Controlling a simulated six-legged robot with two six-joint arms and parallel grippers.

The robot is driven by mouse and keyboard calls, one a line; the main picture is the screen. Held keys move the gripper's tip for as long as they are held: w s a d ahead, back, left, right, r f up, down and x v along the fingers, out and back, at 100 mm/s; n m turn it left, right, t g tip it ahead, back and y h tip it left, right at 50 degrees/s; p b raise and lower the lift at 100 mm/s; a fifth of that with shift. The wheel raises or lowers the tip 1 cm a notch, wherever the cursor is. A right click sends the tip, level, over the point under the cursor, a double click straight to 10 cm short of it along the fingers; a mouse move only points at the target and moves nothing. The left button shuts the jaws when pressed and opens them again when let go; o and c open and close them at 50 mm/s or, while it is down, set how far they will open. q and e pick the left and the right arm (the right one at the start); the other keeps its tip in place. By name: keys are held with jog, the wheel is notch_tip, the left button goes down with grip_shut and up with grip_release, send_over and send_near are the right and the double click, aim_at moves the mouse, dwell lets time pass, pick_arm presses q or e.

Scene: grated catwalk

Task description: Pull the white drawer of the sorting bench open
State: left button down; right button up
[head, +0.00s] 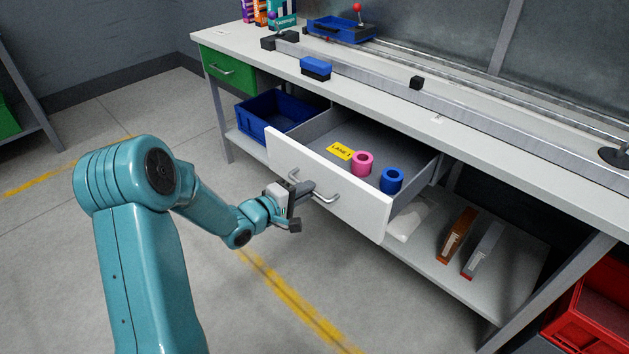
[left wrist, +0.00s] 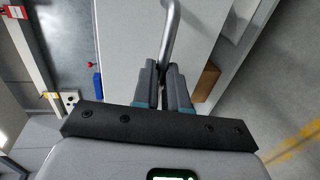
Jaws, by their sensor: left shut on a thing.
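The white drawer (head: 335,200) of the sorting bench (head: 390,110) stands pulled well out in the head view. Inside it lie a yellow label (head: 340,152), a pink ring-shaped spool (head: 363,163) and a blue one (head: 391,180). My left gripper (head: 304,190) is at the drawer's front, shut on its metal bar handle (head: 325,198). In the left wrist view the handle (left wrist: 171,35) runs between the two fingers (left wrist: 164,85), with the white drawer front (left wrist: 130,40) behind. My right gripper is not in view.
A green drawer (head: 229,70) is shut at the bench's left end. A blue bin (head: 265,122) and several flat boxes stand on the lower shelf (head: 440,248). A red crate (head: 600,310) is at the lower right. The floor before the bench is clear.

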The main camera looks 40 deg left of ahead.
pick_arm(q)
jog(key=v, duration=0.3)
jog(key=shift+s+f, duration=0.1)
jog(key=shift+f, duration=0.2)
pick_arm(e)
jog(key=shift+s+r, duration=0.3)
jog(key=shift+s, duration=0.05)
pick_arm(q)
jog(key=c, duration=1.2)
grip_release()
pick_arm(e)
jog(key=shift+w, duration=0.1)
pick_arm(q)
jog(key=p+v, duration=0.3)
jog(key=v, duration=1.3)
jog(key=shift+s+a+p, duration=0.15)
jog(key=shift+p, duration=0.2)
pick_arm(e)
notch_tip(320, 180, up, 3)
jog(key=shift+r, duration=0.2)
